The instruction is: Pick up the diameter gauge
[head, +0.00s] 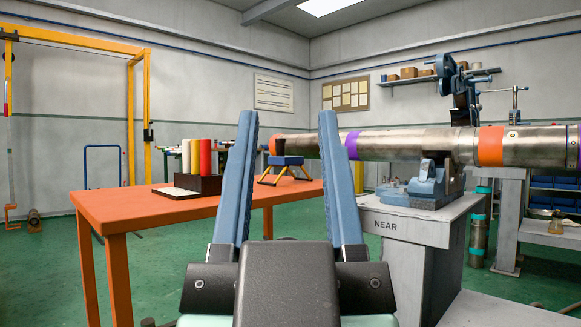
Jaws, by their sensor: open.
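My gripper (287,116) points forward in the head view, its two long blue fingers wide apart with nothing held between them. A small blue tool with splayed orange legs and a dark upright knob (286,161) stands on the orange table (140,207), near its far right end. I take it to be the diameter gauge. It shows in the gap between my fingers, farther away than the fingertips, and nothing touches it.
A dark holder (196,185) with red and cream cylinders stands on the table. At right, a long steel pipe (400,143) with purple and orange bands rests on a blue vise (428,185) on a grey pedestal marked NEAR. Its end reaches behind my right-hand finger toward the gauge.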

